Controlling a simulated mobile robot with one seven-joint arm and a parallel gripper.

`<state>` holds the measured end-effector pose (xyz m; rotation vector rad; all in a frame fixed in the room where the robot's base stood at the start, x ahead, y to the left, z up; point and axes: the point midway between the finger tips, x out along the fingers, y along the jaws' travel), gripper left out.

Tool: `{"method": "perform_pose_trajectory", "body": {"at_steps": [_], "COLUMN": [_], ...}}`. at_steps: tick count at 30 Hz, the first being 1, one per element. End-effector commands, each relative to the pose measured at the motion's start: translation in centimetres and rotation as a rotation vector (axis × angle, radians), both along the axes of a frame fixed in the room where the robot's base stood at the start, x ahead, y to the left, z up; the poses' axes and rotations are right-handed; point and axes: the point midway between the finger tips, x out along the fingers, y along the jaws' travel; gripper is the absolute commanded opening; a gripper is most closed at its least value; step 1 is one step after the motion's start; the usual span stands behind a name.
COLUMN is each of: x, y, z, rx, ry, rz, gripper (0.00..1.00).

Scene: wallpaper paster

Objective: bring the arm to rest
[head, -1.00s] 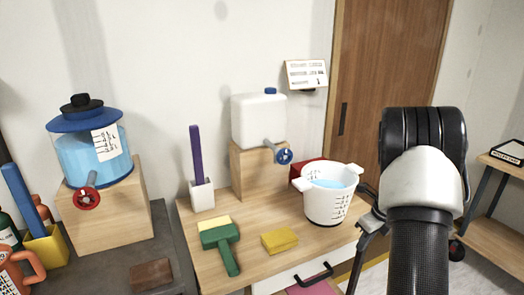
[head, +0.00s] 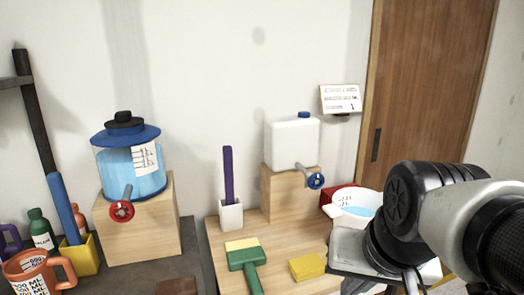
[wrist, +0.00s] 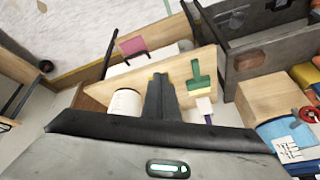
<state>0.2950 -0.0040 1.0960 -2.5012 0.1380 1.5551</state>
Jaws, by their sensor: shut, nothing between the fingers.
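My arm (head: 440,215) is bent in at the lower right of the head view, in front of the small wooden table. In the wrist view my gripper (wrist: 158,80) is shut and empty, its dark fingers together above the table. The table's top (wrist: 180,72) and the white measuring pot (wrist: 126,102) show behind the fingers. In the head view the pot (head: 353,203), with pale blue liquid, is partly hidden by my arm. The fingers are hard to make out there.
On the table are a green brush (head: 244,262), a yellow sponge (head: 307,267), a purple stick in a white holder (head: 231,213) and a white tank (head: 292,143) on a wooden block. A blue-lidded dispenser (head: 130,165) stands left. A brown door (head: 428,90) is behind.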

Motion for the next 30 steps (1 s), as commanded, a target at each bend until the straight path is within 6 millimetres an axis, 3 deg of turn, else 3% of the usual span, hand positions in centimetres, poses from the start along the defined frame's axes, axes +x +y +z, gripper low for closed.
{"method": "perform_pose_trajectory", "body": {"at_steps": [4,6,11,21,25,30], "x": [-2.7,-2.6,-2.6,-2.5,-2.5,-2.5], "y": [0.5,0.4,0.4,0.4,0.4,0.4], "z": [-0.2,2.3,5.7,14.6,16.0,16.0], "rx": [-0.121,-0.124,-0.12,-0.119,-0.118,-0.118], "ry": [-0.039,-0.035,-0.033,-0.033,-0.033,-0.033], "rz": [0.184,0.187,0.183,0.18,0.18,0.18], "gripper": [0.0,0.0,0.0,0.0,0.0,0.0]}}
